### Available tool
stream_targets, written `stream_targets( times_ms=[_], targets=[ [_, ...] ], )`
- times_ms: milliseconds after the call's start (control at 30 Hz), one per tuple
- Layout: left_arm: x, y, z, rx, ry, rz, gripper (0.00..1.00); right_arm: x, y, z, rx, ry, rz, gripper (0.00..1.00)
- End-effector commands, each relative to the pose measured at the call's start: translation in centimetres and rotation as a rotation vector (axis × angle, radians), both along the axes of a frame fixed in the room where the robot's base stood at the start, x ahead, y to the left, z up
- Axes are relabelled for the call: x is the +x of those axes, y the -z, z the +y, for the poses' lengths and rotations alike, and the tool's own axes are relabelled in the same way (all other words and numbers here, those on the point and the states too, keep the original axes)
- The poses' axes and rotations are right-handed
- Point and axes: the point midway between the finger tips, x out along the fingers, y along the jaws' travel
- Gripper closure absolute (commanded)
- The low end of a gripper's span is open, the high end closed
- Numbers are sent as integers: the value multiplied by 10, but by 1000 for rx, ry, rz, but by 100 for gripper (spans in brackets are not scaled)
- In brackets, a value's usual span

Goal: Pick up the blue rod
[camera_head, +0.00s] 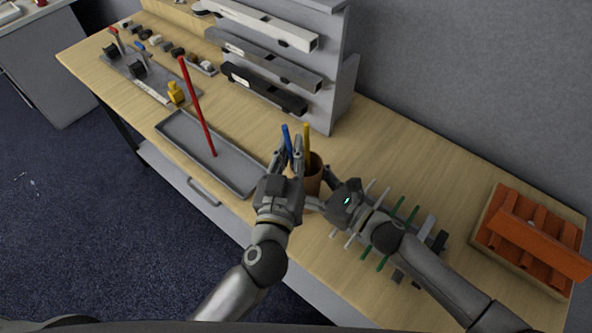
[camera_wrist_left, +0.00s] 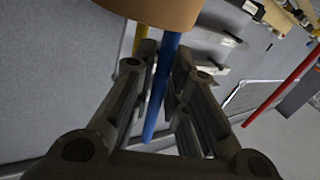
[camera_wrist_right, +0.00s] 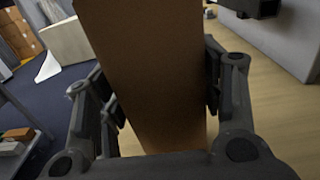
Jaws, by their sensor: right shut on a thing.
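The blue rod (camera_head: 287,143) stands upright in a brown cup (camera_head: 314,185), beside a yellow rod (camera_head: 306,142). My left gripper (camera_head: 291,158) is at the blue rod above the cup. In the left wrist view the blue rod (camera_wrist_left: 161,92) runs between the two open fingers (camera_wrist_left: 163,70), with gaps visible, and the cup (camera_wrist_left: 155,10) is at the top. My right gripper (camera_head: 322,190) is shut on the cup from the right. In the right wrist view the cup wall (camera_wrist_right: 148,70) fills the space between its fingers (camera_wrist_right: 155,85).
A grey tray (camera_head: 235,178) with a red rod (camera_head: 197,105) over it lies left of the cup. Green and white rods (camera_head: 402,215) lie at my right arm. An orange rack (camera_head: 530,235) stands at the right. A shelf unit (camera_head: 340,85) rises behind.

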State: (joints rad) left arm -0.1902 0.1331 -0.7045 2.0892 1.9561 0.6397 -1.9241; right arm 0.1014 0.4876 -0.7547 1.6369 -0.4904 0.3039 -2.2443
Motion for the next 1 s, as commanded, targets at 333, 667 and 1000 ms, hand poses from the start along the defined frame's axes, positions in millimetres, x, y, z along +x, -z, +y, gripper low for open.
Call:
stream_targets(
  times_ms=[333, 667, 1000],
  targets=[
    [0, 0, 0, 0, 0, 0, 100, 0, 0, 0, 0, 0, 0, 62],
    [0, -32, 0, -4, 2, -7, 100, 0, 0, 0, 0, 0, 0, 62],
    [0, -125, 0, -5, 2, -10, 100, 0, 0, 0, 0, 0, 0, 62]
  ],
)
